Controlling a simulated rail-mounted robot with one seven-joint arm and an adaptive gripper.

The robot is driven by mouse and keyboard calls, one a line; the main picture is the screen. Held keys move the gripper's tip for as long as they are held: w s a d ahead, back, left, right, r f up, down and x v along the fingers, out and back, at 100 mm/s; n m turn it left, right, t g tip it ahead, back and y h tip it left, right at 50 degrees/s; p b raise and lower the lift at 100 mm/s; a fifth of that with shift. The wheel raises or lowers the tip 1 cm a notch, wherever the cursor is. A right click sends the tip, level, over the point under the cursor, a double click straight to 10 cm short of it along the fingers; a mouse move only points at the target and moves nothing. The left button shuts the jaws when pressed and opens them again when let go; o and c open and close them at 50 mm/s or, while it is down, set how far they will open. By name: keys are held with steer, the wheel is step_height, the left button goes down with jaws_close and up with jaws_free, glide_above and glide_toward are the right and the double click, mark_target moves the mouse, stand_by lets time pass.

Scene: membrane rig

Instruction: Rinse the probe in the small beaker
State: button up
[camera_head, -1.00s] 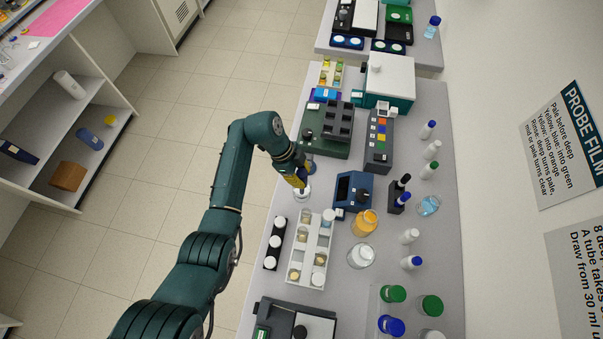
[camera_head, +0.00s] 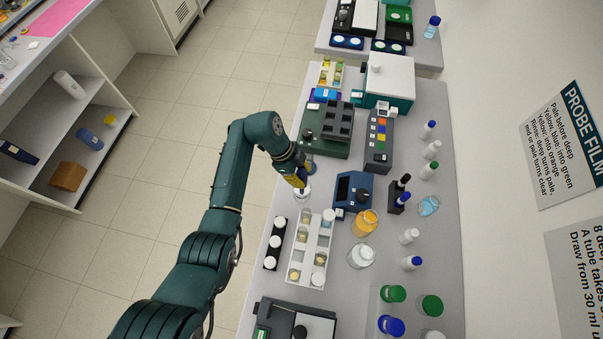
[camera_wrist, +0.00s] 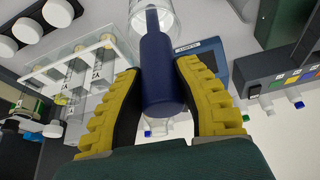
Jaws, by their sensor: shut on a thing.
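My gripper (camera_head: 299,180) has yellow ridged fingers and is above the left edge of the bench. In the wrist view the fingers (camera_wrist: 166,100) are shut on the dark blue probe (camera_wrist: 162,75). The probe's narrower far end reaches into the mouth of a clear small beaker (camera_wrist: 155,12). In the head view the small beaker (camera_head: 302,196) stands directly under the gripper, partly covered by it. The probe's tip is hard to make out, so I cannot tell whether it touches the beaker's bottom.
The blue meter (camera_head: 352,190) stands right of the beaker. A white rack with vials (camera_head: 310,250) and a black strip with white caps (camera_head: 274,245) lie nearer. A dark green device (camera_head: 325,128) is behind. Orange (camera_head: 364,222) and clear (camera_head: 361,256) vessels stand to the right.

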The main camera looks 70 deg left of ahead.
step_height(320, 180, up, 10)
steer(key=p, duration=0.8)
steer(key=shift+f, duration=0.2)
